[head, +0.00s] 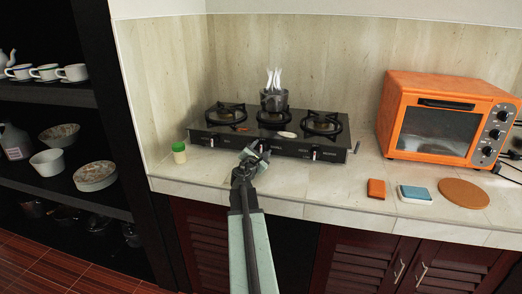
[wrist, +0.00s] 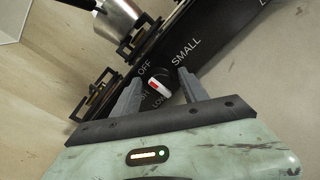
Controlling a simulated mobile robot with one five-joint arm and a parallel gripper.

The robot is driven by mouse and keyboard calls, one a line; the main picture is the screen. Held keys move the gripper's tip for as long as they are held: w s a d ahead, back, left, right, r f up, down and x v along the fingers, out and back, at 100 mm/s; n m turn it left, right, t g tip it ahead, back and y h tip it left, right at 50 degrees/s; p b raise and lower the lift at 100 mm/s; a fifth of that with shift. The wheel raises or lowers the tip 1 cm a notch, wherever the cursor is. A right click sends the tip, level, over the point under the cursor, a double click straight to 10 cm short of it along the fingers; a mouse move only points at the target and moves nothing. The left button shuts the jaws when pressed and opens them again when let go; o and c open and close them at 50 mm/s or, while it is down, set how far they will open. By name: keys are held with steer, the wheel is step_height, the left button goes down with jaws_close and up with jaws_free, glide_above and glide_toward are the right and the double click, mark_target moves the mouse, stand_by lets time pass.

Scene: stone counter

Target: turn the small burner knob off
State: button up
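The black three-burner stove (head: 286,146) sits on the counter. In the wrist view, the small burner knob (wrist: 155,88) is a dark round knob with a red and white pointer mark. The word SMALL is printed on the panel beside it, with OFF and LOW close around it. My gripper (wrist: 158,83) is open, with one grey finger on each side of the knob; I cannot tell whether either finger touches it. In the head view my gripper (head: 257,153) is at the stove's front panel near the middle, and hides part of it.
An orange toaster oven (head: 432,130) stands at right. A green jar (head: 179,153), an orange block (head: 376,188), a blue-white sponge (head: 415,195) and a round cork mat (head: 464,193) lie on the counter.

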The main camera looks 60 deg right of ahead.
steer(key=shift+a, duration=0.15)
steer(key=shift+a, duration=0.3)
steer(key=v, duration=0.7)
steer(key=shift+s+r, duration=0.1)
